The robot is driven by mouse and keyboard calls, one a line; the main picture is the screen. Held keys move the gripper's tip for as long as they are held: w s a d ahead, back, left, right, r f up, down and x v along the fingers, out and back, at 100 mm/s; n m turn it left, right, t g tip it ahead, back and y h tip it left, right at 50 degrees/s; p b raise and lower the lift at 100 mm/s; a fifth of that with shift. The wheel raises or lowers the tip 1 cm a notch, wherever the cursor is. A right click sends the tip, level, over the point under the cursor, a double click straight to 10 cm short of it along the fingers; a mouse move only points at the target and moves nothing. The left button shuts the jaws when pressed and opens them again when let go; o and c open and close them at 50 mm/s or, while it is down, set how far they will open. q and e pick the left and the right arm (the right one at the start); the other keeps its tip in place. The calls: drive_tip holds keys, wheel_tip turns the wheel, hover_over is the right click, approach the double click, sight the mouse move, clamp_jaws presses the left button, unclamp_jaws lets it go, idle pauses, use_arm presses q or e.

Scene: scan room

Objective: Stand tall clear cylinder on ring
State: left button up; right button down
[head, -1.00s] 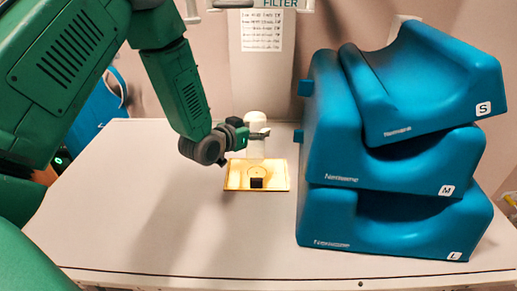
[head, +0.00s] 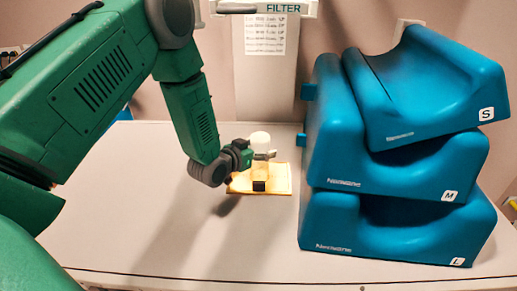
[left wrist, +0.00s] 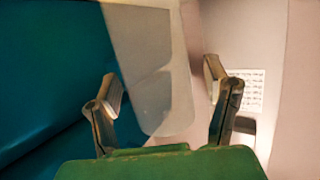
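The tall cylinder has a white domed top (head: 260,139) and stands roughly upright above the yellow board (head: 281,181) in the head view. Its lower part overlaps the board's middle and hides the ring mark. I cannot tell whether its base touches the board. My left gripper (head: 262,155) is around the cylinder just below the dome and appears shut on it. In the left wrist view, the pale cylinder (left wrist: 155,95) lies between the two fingers (left wrist: 162,92), rounded end downward in the picture. My right gripper is not in view.
A small black block (head: 259,186) sits at the board's front edge. A tall stack of blue cushions (head: 335,215) stands close to the board's right. The white table (head: 160,235) is clear in front and to the left. A wall panel rises behind.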

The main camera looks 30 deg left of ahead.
use_arm(q)
drive_tip(key=shift+d, duration=0.1)
drive_tip(key=shift+s+r, duration=0.1)
drive_tip(key=shift+s, duration=0.05)
drive_tip(key=b+v, duration=0.1)
drive_tip(key=v, duration=1)
drive_tip(key=shift+s+r, duration=0.15)
drive_tip(key=shift+s, duration=0.15)
